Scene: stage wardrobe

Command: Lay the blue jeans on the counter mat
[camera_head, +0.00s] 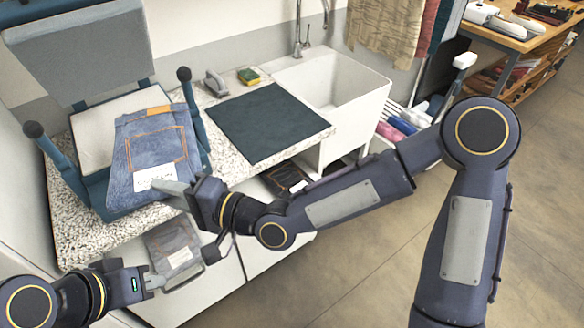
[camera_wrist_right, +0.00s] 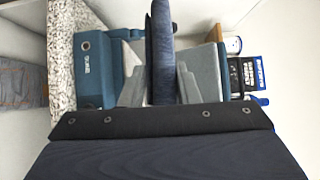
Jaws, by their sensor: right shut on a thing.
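The folded blue jeans (camera_head: 152,140), with orange stitching and a white label, are upright and slightly tilted at the teal press (camera_head: 93,190) on the speckled counter. My right gripper (camera_head: 176,188) is shut on their lower edge. In the right wrist view the denim (camera_wrist_right: 162,55) stands edge-on between the two grey fingers. The counter mat (camera_head: 262,122) is a dark green, flat, bare rectangle to the right of the jeans. My left gripper (camera_head: 158,281) is open and empty, low at the left, below the counter's front edge.
A second greyish denim piece (camera_head: 172,250) with a label is below the counter front. A white sink (camera_head: 345,95) adjoins the mat's right. A grey iron-like item (camera_head: 216,84) and a sponge (camera_head: 249,76) are behind the mat. Clothes (camera_head: 388,28) hang at the back.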

